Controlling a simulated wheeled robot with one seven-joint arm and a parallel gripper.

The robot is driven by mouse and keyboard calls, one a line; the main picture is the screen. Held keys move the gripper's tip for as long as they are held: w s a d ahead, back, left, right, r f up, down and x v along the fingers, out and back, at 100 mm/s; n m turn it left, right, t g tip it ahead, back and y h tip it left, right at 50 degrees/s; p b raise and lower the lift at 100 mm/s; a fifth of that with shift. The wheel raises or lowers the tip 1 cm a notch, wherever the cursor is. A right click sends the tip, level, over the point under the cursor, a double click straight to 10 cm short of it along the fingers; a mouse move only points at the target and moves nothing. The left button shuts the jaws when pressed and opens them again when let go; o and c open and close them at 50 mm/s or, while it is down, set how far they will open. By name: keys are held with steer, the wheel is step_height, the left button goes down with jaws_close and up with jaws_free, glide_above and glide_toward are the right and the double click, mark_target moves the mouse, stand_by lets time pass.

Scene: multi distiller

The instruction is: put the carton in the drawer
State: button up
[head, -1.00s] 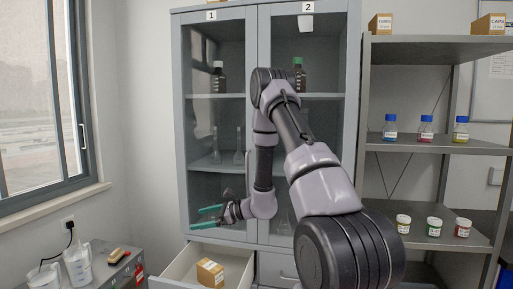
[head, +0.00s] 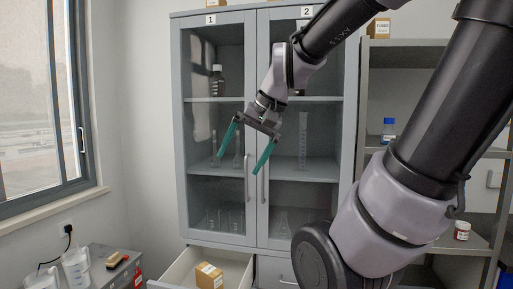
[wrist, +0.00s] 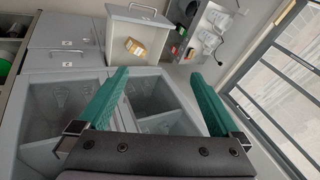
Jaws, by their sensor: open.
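The carton (head: 209,276) is a small brown box with a white label. It sits inside the open drawer (head: 172,272) at the bottom left of the cabinet. The carton also shows in the wrist view (wrist: 135,47), inside the pulled-out drawer (wrist: 140,17). My gripper (head: 249,148) has two green fingers spread apart, with nothing between them. It is raised in front of the cabinet's glass doors, well above the carton and apart from it.
The tall grey cabinet (head: 252,13) has closed glass doors with glassware behind them. A shelf rack (head: 420,146) with bottles stands at right. A low bench (head: 113,262) with plastic jugs (head: 77,268) stands at left, near the window.

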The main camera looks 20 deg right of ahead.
steer(key=s+d+r+t, duration=0.1)
steer(key=s+d+r+t+h, duration=0.1)
steer(key=shift+s+d+r+n+h, duration=0.1)
steer(key=shift+s+d+n+h, duration=0.05)
steer(key=shift+d+n+h, duration=0.2)
stand_by(1.2)
